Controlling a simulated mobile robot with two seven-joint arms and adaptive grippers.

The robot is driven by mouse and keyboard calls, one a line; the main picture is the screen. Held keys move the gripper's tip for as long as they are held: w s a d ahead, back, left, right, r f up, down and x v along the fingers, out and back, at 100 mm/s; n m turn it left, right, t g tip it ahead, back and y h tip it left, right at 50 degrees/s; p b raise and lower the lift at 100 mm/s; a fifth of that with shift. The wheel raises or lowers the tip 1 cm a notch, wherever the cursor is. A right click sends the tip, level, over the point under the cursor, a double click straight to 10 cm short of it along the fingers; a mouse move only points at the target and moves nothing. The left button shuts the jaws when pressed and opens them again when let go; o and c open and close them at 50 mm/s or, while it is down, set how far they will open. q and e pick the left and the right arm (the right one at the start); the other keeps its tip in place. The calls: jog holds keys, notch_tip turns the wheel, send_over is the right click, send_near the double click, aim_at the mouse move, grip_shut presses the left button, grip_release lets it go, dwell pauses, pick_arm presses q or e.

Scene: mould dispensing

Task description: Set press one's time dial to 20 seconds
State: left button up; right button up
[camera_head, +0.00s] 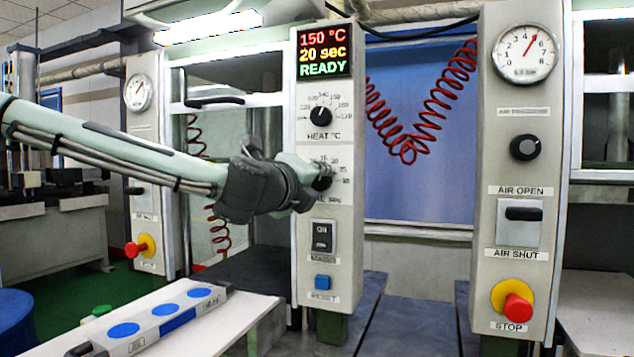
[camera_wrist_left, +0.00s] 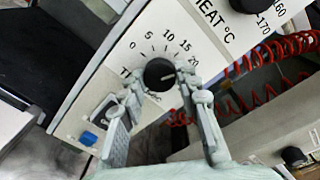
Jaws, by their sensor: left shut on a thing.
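The press's time dial is a black round knob (camera_wrist_left: 158,73) with a printed scale reading 0, 5, 10, 15, 20 around it in the left wrist view. In the head view the time dial (camera_head: 324,178) is partly hidden behind the fingers. My left gripper (camera_head: 308,178) has its fingers on either side of the knob, shut on it; it also shows in the left wrist view (camera_wrist_left: 160,84). The display (camera_head: 324,50) above reads 150 °C, 20 sec and READY. My right gripper is in neither view.
On the same panel are the heat dial (camera_head: 320,117) above, and a black switch (camera_head: 323,236) and blue reset button (camera_head: 322,282) below. A panel with a gauge, air controls and a red stop button (camera_head: 517,309) stands to the right. A white table (camera_head: 225,318) is front left.

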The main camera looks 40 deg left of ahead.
pick_arm(q)
jog(key=shift+m, duration=0.4)
jog(key=o, duration=1.2)
jog(key=shift+c, duration=0.2)
jog(key=v, duration=0.7)
jog(key=shift+s, duration=0.3)
jog(key=shift+d, duration=0.1)
